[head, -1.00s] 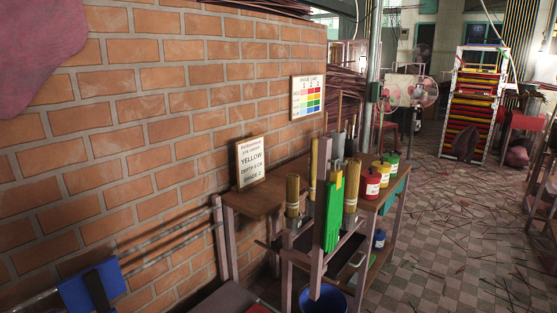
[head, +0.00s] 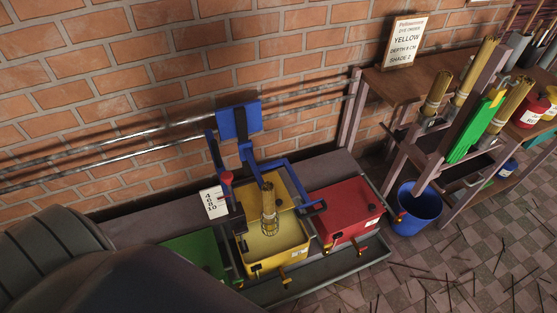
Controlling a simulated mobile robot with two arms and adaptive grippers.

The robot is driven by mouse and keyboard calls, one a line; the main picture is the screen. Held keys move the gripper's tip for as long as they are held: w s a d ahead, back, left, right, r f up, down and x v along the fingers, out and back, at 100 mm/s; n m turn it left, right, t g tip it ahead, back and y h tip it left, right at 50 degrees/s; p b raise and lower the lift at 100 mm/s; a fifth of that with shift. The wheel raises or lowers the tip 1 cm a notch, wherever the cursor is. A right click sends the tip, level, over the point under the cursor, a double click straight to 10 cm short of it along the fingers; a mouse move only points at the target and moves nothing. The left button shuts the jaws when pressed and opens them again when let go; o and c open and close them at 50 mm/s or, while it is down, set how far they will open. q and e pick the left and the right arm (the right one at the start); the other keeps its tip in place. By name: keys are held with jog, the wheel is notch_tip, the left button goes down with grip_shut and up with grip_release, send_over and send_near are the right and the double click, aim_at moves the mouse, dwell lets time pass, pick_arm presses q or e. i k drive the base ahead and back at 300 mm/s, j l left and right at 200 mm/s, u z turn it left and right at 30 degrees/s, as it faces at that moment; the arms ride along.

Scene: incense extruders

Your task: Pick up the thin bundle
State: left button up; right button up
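Several tan stick bundles show in the head view. The one that looks thinnest (head: 475,70) stands tilted in the picture in the wooden rack at the right, between a thicker bundle (head: 437,93) on its left and another thick bundle (head: 513,105) on its right. One more bundle (head: 268,200) stands upright in the yellow vat (head: 273,264), its lower end in a wire holder. Neither gripper is in view. Only a dark rounded part of my own body shows at the lower left.
A red vat (head: 345,212) and a green vat (head: 192,257) flank the yellow one. A blue frame (head: 287,180) stands over the vats. A blue bucket (head: 417,208) sits on the floor by the rack. Sticks litter the floor.

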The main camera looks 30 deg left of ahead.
aim_at(267, 189)
jog(key=u, duration=1.05)
jog(key=k+l+u, duration=0.15)
jog(key=i, duration=0.05)
